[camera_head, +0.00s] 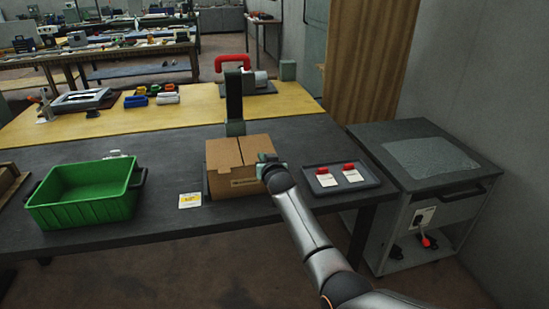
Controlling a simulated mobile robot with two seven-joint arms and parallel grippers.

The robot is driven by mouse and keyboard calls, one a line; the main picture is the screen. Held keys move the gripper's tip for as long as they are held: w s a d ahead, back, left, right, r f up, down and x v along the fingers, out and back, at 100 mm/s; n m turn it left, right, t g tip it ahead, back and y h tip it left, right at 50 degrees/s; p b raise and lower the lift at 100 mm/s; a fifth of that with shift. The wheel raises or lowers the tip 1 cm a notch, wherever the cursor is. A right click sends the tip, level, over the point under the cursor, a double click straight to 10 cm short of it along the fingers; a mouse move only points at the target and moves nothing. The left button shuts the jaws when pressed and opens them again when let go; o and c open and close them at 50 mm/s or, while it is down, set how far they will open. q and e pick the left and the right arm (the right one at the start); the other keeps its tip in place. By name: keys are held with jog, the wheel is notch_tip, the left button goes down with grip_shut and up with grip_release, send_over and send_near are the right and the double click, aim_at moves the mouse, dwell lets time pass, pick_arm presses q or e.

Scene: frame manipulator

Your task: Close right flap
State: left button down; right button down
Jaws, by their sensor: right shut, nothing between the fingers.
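A brown cardboard box (232,184) stands on the dark front part of the table. Its top shows two panels meeting at a seam, and both look about flat. The right flap (255,147) is the panel right of the seam. My right gripper (266,161) is shut and empty at the right side of the box top, over the flap's right edge. I cannot tell whether it touches the flap. My right arm comes up from the lower right and hides part of the box's right side. My left gripper is not in view.
A green crate (60,217) stands left of the box, with a yellow-and-white card (190,200) between. A dark tray (320,188) with red items lies on the right. A dark upright post (234,97) stands behind the box. A grey cart (405,200) stands beyond the table's right end.

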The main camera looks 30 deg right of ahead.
jog(key=r+p+v, duration=0.1)
jog(key=v, duration=0.9)
jog(key=s+a+f+n+g+y, duration=0.1)
jog(key=s+a+f+n+y, duration=0.15)
jog(key=s+f, duration=0.7)
jog(key=s+a+f+n+g+y, duration=0.15)
jog(key=s+a+f, duration=0.25)
jog(key=s+f, duration=0.5)
jog(key=s+a+f+g, duration=0.1)
jog(key=s+a+f, duration=0.2)
jog(key=s, duration=0.6)
jog(key=s+a+f+n+g+y, duration=0.1)
jog(key=s+a+f+g, duration=0.1)
jog(key=s+f, duration=0.3)
jog(key=s+a, duration=0.1)
jog(key=s, duration=0.3)
jog(key=shift+a+n+y, duration=0.25)
jog(key=shift+n+y, duration=0.05)
